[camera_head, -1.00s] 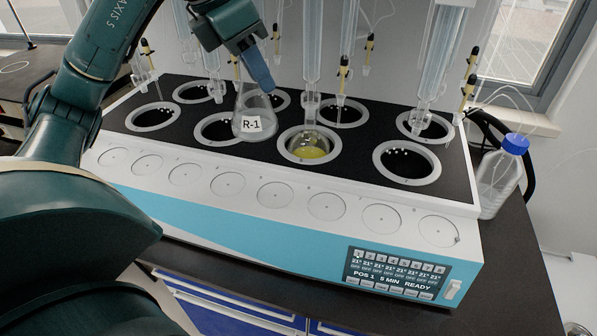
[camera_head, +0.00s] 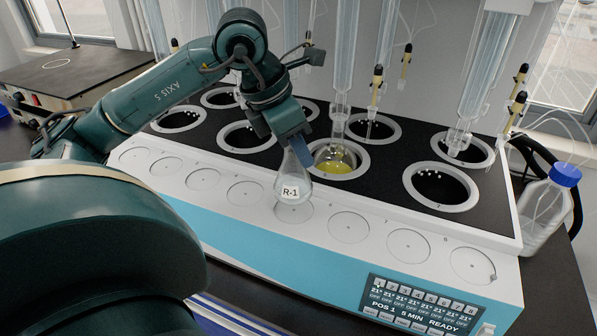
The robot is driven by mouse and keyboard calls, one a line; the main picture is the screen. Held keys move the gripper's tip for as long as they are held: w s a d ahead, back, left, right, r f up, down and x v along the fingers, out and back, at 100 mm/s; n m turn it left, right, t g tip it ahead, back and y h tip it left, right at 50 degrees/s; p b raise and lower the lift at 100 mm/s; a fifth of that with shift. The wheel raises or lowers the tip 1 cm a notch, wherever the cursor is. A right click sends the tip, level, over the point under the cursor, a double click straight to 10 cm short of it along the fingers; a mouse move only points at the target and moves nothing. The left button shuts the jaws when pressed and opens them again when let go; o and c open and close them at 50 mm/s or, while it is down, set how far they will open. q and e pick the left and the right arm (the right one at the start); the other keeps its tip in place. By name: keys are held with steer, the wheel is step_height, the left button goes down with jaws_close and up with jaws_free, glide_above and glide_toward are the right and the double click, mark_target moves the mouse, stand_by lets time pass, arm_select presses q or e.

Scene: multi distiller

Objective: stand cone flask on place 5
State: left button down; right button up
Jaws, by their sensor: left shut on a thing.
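The clear cone flask (camera_head: 293,183), labelled R-1, is upright in my left gripper (camera_head: 297,147). The blue fingers are shut on its neck, and its base shows over place 5 (camera_head: 302,216), the fifth ring from the left in the white front row. The flask hides much of that ring. I cannot tell whether the base touches the surface or hangs just above it. My right gripper is not in view.
Behind is the black top with round wells; one well (camera_head: 338,158) holds a flask of yellow liquid (camera_head: 334,168) under a glass column. More columns and yellow-black valves stand behind. The other front places look empty. A blue-capped bottle (camera_head: 547,210) stands at right.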

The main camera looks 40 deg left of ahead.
mark_target(299, 168)
arm_select(q)
step_height(299, 168, down, 4)
steer(key=shift+r+b, duration=0.2)
steer(key=shift+b, duration=0.15)
steer(key=shift+f, duration=0.3)
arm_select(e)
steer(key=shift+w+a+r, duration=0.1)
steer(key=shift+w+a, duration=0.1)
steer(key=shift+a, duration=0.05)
arm_select(q)
steer(key=shift+f, duration=0.1)
steer(key=shift+f+b, duration=0.15)
steer(key=shift+b, duration=0.15)
steer(key=c, duration=1.2)
jaws_free()
steer(key=shift+o, duration=0.2)
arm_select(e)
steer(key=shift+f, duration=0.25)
